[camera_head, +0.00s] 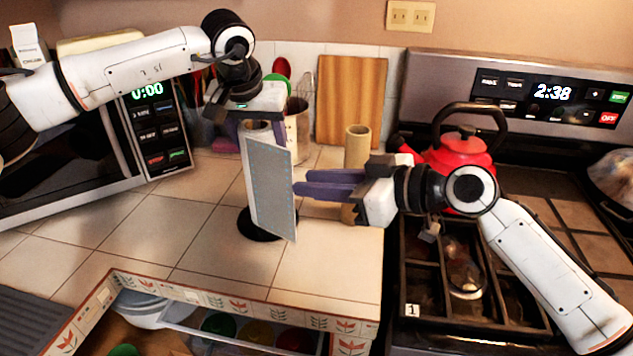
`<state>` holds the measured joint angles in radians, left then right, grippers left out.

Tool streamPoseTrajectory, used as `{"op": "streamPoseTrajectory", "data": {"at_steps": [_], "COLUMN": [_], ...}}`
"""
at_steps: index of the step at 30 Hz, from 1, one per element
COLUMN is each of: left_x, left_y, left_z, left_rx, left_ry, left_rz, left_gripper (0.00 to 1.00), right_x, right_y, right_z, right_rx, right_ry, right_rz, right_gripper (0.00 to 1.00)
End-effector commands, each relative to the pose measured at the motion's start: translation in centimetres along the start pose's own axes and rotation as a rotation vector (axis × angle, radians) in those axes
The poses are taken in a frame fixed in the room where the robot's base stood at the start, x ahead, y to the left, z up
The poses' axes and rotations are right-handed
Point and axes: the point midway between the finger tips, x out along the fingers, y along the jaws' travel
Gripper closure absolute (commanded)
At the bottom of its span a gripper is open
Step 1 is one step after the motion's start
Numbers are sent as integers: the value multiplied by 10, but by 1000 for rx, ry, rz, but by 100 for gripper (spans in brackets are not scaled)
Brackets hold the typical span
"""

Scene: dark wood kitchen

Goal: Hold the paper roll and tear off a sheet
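The paper roll (258,127) stands on a round black base (254,226) on the tiled counter. Only a bit of its top shows. A flat grey-white sheet (270,190) hangs in front and hides most of the roll. My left gripper (256,138) points down from above, with a purple finger on each side of the roll's top; whether they press on it is unclear. My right gripper (297,188) points left, its purple fingers close together with their tips at the sheet's right edge. I cannot tell whether they grip it.
A beige cylinder (357,146) and a wooden cutting board (349,100) stand behind my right gripper. A red kettle (462,150) is on the stove at right. A microwave (70,150) is at left. An open drawer (240,335) lies below the counter edge. The front-left counter is clear.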

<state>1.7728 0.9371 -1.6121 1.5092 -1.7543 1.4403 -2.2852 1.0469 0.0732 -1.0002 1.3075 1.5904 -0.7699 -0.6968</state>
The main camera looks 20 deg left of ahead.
Motion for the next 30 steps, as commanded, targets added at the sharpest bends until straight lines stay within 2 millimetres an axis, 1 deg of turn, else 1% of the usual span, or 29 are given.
{"op": "streamPoseTrajectory", "data": {"at_steps": [5, 15, 19, 24, 30], "left_x": [0, 0, 0, 0, 0], "left_y": [0, 0, 0, 0, 0], "left_z": [0, 0, 0, 0, 0], "left_rx": [0, 0, 0, 0, 0], "left_ry": [1, 1, 1, 1, 1], "left_rz": [0, 0, 0, 0, 0], "left_gripper": [68, 68, 68, 68, 68], "right_x": [8, 46, 58, 67, 70], "right_y": [-2, -2, -2, -2, -2], "right_z": [-1, -1, -1, -1, -1], "right_rx": [5, 3, 5, 3, 3], "right_ry": [11, 7, 9, 8, 8], "right_rz": [2, 1, 1, 1, 2], "right_gripper": [78, 78, 78, 78, 78]}}
